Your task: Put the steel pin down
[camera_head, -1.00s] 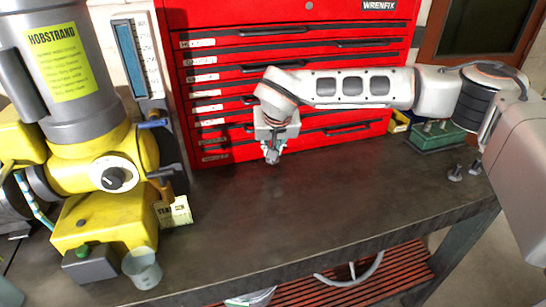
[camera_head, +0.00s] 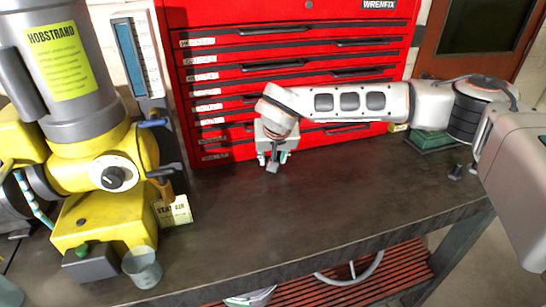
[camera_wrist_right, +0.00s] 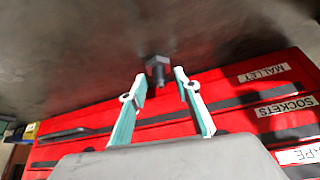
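The dark steel pin (camera_wrist_right: 157,68) shows in the right wrist view with its hexagonal head and shank, against the dark bench top. In the head view the pin (camera_head: 272,165) is just below my right gripper (camera_head: 274,157), in front of the red drawers. The right gripper's two fingers (camera_wrist_right: 160,80) are spread, with a visible gap on each side of the pin near their tips. The pin looks upright on the bench, though its contact with the surface is hard to see. My left gripper is not in view.
The bench top (camera_head: 320,205) is clear in the middle and front. A yellow machine (camera_head: 100,165) with a tag (camera_head: 175,212) and a grey cup (camera_head: 142,268) stand left. The red tool chest (camera_head: 220,125) is behind.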

